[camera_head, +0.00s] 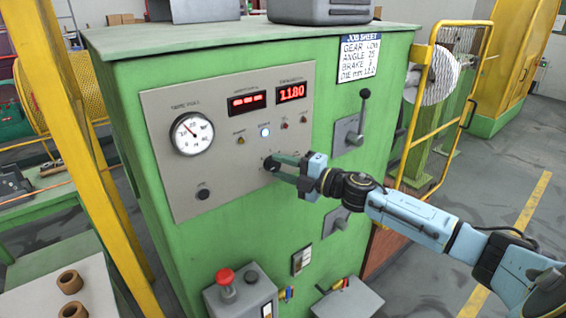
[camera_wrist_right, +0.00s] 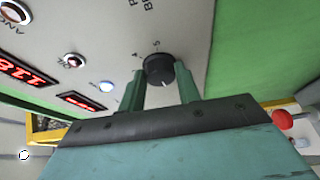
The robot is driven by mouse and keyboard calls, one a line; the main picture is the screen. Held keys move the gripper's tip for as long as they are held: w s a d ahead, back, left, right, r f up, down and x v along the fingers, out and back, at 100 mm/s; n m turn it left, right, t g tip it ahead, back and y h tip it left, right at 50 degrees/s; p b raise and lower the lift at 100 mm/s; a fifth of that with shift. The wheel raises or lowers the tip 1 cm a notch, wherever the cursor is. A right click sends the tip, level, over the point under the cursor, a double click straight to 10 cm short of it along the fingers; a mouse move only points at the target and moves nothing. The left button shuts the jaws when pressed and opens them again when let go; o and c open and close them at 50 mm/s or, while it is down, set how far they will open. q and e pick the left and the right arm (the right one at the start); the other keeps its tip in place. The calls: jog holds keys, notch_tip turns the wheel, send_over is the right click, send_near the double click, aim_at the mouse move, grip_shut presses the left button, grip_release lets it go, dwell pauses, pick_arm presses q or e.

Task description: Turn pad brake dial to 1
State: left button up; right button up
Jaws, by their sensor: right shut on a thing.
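The pad brake dial is a black round knob (camera_head: 268,163) low on the grey control panel (camera_head: 238,190). In the right wrist view the dial (camera_wrist_right: 158,69) has a small white pointer mark on its rim towards the gripper. My right gripper (camera_head: 274,165) is shut on the dial, with one green finger on either side in the wrist view (camera_wrist_right: 160,86). My left gripper is not in view.
The panel carries a pressure gauge (camera_head: 192,133), red displays (camera_head: 292,92), small lamps and another black knob (camera_head: 203,193). A lever (camera_head: 360,115) stands to the right. A job sheet (camera_head: 359,60) hangs above it. A red stop button (camera_head: 226,280) is below.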

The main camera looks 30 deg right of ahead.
jog(key=shift+r+n, duration=0.1)
jog(key=shift+n, duration=0.2)
dwell(0.4)
jog(key=o, duration=1)
jog(key=shift+s+d+f, duration=0.2)
jog(key=shift+s+d, duration=0.15)
jog(key=shift+s, duration=0.25)
jog(key=shift+r+b+v, duration=0.15)
jog(key=shift+b+v, duration=0.3)
jog(key=shift+v, duration=2.55)
jog(key=shift+r+b+v, duration=0.15)
jog(key=shift+b+v, duration=0.25)
jog(key=shift+v, duration=2.6)
